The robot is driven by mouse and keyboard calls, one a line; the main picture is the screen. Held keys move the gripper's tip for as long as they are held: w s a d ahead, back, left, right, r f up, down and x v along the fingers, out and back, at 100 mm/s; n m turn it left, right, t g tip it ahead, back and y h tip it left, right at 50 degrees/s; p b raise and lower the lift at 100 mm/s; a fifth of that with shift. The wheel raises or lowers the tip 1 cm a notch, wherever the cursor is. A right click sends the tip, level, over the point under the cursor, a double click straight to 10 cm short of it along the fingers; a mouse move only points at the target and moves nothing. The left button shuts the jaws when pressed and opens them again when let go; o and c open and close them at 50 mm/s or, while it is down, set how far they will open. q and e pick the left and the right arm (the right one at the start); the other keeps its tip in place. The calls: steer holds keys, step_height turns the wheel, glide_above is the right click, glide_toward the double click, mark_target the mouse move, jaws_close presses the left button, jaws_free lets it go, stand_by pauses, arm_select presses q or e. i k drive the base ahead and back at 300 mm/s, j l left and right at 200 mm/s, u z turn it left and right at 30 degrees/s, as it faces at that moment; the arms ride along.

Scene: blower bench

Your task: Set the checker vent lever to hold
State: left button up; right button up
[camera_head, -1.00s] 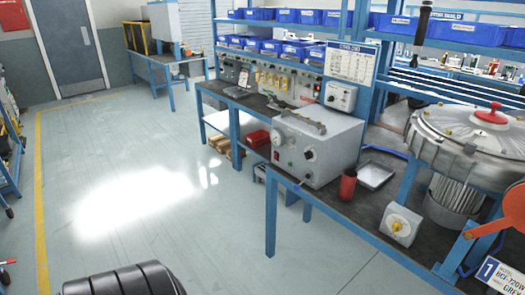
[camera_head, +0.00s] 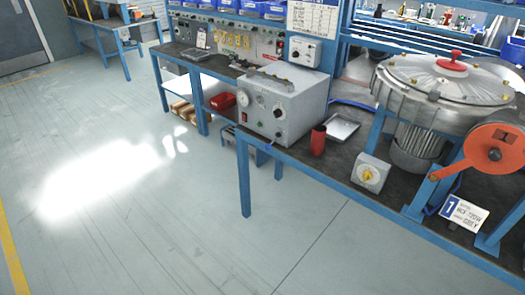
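A light grey box (camera_head: 287,119), which looks like the checker, stands on the dark bench top. Its front has a round gauge (camera_head: 243,99), a dark knob (camera_head: 278,112) and small buttons. Neither of my grippers is in view.
A red cup (camera_head: 318,140) and a metal tray (camera_head: 341,128) stand right of the box. A small box with a yellow knob (camera_head: 368,175) sits near the bench edge. A large metal blower (camera_head: 440,85) stands at right. The floor (camera_head: 130,220) at left is clear.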

mark_target(268, 147)
steer(key=i+j, duration=0.25)
steer(key=j, duration=0.15)
steer(key=i+j+z, duration=0.1)
steer(key=i+j, duration=0.45)
steer(key=j, duration=0.2)
